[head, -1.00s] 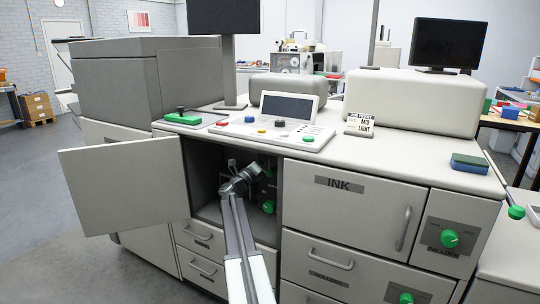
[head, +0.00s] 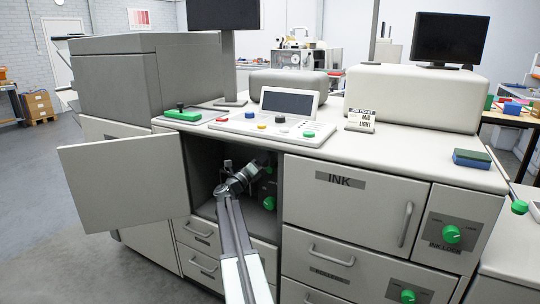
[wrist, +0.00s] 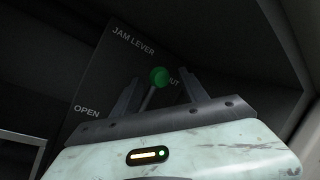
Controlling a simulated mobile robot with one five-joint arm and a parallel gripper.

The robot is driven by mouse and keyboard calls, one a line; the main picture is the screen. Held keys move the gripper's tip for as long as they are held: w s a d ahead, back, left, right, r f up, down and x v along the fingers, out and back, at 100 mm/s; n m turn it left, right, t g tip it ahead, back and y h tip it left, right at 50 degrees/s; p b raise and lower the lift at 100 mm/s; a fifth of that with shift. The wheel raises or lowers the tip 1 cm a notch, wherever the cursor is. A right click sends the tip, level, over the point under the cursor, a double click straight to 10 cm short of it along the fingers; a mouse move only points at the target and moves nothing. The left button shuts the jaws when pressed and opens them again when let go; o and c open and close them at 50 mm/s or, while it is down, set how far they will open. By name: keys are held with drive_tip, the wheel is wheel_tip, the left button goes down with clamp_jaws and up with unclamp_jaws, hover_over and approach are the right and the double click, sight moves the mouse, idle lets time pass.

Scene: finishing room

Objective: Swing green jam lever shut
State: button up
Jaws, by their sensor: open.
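The jam lever's green knob (wrist: 158,76) shows in the wrist view, on a thin stem against a dark panel (wrist: 95,80). The panel reads "JAM LEVER", with "OPEN" at lower left. The knob overlaps the start of a right-hand label, leaving "UT" readable. My gripper (wrist: 161,90) is open, with one finger on each side of the lever in the picture; I cannot tell whether either touches it. In the head view my gripper (head: 256,168) is inside the open cabinet, in front of its dark right wall, and largely hides the lever there.
The cabinet door (head: 125,182) stands swung open to the left. A lower green knob (head: 269,203) is on the cabinet's inner right side. The ink door (head: 355,205) is closed to the right. Drawers (head: 205,240) lie below the opening, and the counter overhangs it.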

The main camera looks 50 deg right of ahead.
drive_tip(key=b+v, duration=0.1)
drive_tip(key=v, duration=0.4)
drive_tip(key=shift+s, duration=0.1)
drive_tip(key=shift+a, duration=0.1)
